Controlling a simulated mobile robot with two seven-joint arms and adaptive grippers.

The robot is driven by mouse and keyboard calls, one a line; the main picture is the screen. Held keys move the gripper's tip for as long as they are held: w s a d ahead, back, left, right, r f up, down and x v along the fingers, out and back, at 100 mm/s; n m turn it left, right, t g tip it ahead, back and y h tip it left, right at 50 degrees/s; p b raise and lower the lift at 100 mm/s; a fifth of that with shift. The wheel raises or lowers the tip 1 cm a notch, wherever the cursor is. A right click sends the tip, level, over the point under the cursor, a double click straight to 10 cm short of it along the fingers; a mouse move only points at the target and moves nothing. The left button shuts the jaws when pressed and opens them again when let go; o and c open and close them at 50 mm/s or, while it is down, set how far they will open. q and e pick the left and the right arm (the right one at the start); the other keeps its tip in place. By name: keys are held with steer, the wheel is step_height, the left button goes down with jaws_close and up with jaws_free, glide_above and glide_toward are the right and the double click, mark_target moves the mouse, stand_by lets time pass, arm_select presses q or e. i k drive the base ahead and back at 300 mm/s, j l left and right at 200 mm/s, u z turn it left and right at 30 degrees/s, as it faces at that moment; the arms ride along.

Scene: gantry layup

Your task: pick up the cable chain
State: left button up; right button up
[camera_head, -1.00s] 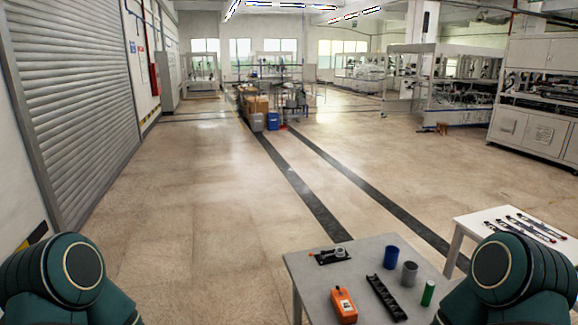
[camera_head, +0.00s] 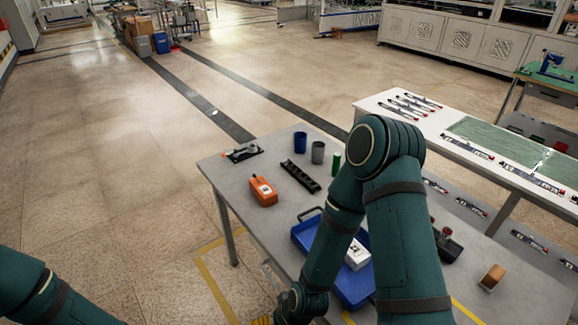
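The cable chain (camera_head: 300,176) is a black segmented strip lying flat on the grey table (camera_head: 232,178). It lies between an orange device and two cups, with nothing on top of it. My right arm crosses the table to the right of the chain, bent down toward the table's near edge. Its gripper is at or beyond the bottom of the picture and I cannot make out its fingers. My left arm shows only at the bottom left corner. Its gripper is out of the picture.
Near the chain are an orange device (camera_head: 263,191), a blue cup (camera_head: 300,142), a grey cup (camera_head: 318,152), a green cylinder (camera_head: 336,163) and a black tool (camera_head: 243,153). A blue tray (camera_head: 303,235) is partly behind my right arm. A white table (camera_head: 378,103) stands at right.

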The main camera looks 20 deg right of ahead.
mark_target(303, 176)
steer(key=k, duration=0.85)
steer(key=k+z, duration=0.15)
steer(key=z, duration=0.2)
steer(key=k+z, duration=0.1)
steer(key=z, duration=0.2)
steer(key=k+l+z, duration=0.15)
steer(key=z, duration=0.2)
steer(key=j+z, duration=0.15)
steer(key=z, duration=2.9)
steer(key=k+j, duration=0.4)
steer(key=j, duration=0.2)
steer(key=k+j, duration=0.45)
steer(key=j, duration=0.15)
steer(key=k+j+z, duration=0.1)
steer(key=k+j, duration=0.3)
steer(key=j, duration=0.2)
steer(key=k+j, duration=0.45)
steer(key=j, duration=0.15)
